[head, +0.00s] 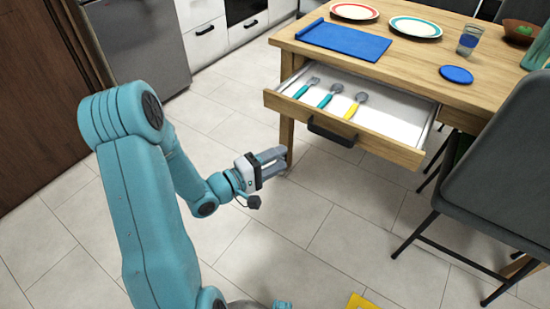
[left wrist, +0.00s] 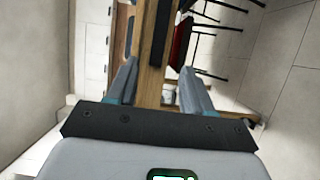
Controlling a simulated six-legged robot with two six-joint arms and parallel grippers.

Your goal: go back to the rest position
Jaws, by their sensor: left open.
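My left gripper (head: 282,160) is in the middle of the head view, at the end of my teal arm, left of the table's open drawer. Its jaws are open and nothing is between them. In the left wrist view its two fingers (left wrist: 158,85) stand apart, with the wooden drawer front (left wrist: 157,40) seen beyond them. My right gripper does not show in either view.
The wooden table (head: 415,75) has its drawer (head: 375,138) pulled out, holding two teal-handled pieces and a yellow-handled spoon (head: 356,105). On top are a blue board (head: 343,39), plates and a cup (head: 469,40). A grey chair (head: 500,160) stands right. Floor around my gripper is clear.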

